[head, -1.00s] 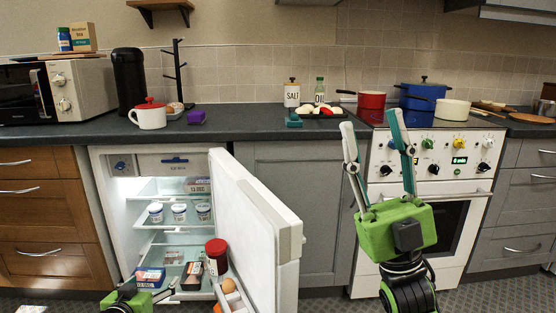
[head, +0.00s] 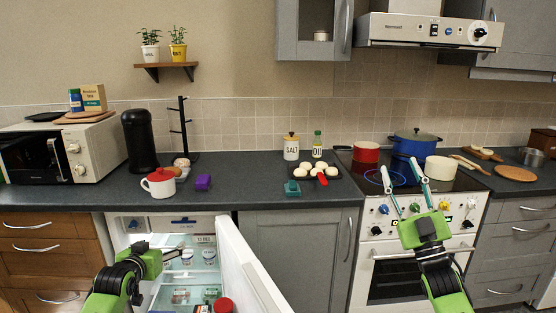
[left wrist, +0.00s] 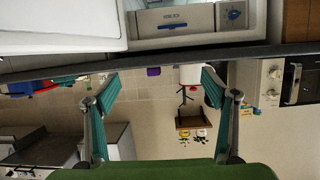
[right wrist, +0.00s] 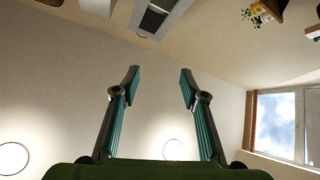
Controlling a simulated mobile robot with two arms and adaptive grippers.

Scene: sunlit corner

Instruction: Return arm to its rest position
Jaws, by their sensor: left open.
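My left gripper (head: 182,250) is at the lower left of the head view, in front of the open fridge (head: 190,224). Its two fingers (left wrist: 160,75) stand wide apart in the left wrist view, with nothing between them. My right gripper (head: 400,168) points upward in front of the oven and hob, its fingers spread. In the right wrist view its fingers (right wrist: 158,72) are apart and empty, facing the wall and ceiling.
The fridge door (head: 245,265) stands open between my two arms. The oven (head: 400,262) is behind my right gripper.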

